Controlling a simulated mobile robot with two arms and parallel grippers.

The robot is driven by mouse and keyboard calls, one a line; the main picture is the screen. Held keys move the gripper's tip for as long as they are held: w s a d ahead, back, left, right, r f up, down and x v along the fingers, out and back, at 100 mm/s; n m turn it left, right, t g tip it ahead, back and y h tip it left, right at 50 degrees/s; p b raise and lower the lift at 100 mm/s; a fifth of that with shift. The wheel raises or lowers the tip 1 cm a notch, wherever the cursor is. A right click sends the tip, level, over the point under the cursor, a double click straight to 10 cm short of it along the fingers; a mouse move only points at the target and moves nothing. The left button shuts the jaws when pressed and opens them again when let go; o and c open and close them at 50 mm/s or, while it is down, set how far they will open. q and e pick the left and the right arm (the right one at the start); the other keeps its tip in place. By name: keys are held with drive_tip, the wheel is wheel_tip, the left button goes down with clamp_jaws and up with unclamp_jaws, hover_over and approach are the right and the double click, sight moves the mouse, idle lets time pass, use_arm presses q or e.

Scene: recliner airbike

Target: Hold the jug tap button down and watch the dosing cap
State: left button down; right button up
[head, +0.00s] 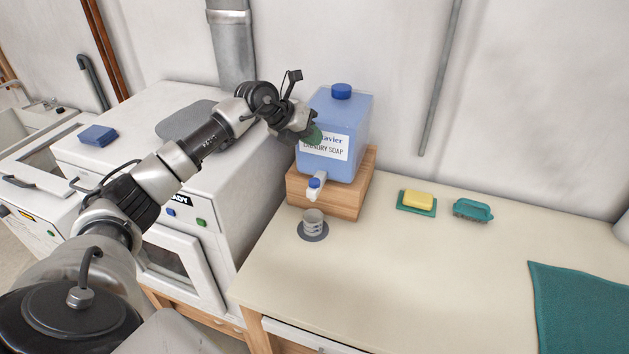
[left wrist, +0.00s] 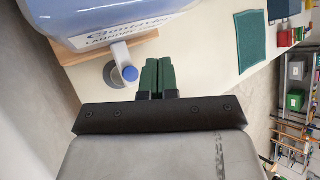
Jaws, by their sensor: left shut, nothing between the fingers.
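The jug (head: 340,118) is translucent blue with a blue lid and a laundry soap label, on a wooden stand (head: 345,204). Its white tap with a blue button (head: 314,183) points to the front. The grey ribbed dosing cap (head: 313,216) stands on a dark round mat (head: 314,236) below the tap. My left gripper (head: 313,136) is shut and empty, in front of the jug label and above the tap in the head view. In the left wrist view its green fingers (left wrist: 157,76) are together, just right of the blue button (left wrist: 130,74), with a small gap in the picture.
White machines (head: 135,125) stand left of the counter (head: 400,280). A yellow sponge (head: 418,199) on a green pad and a teal brush (head: 472,210) lie right of the stand. A green cloth (head: 580,305) covers the right corner. The counter's middle is clear.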

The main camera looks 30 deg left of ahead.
use_arm(q)
drive_tip(key=shift+f, duration=0.1)
drive_tip(key=b, duration=0.6)
hover_over(313, 180)
wheel_tip(313, 180, down, 8)
drive_tip(key=shift+r, duration=0.15)
drive_tip(key=shift+f, duration=0.45)
idle(1.2)
drive_tip(key=shift+f, duration=0.4)
drive_tip(key=shift+f+b, duration=0.6)
idle(4.1)
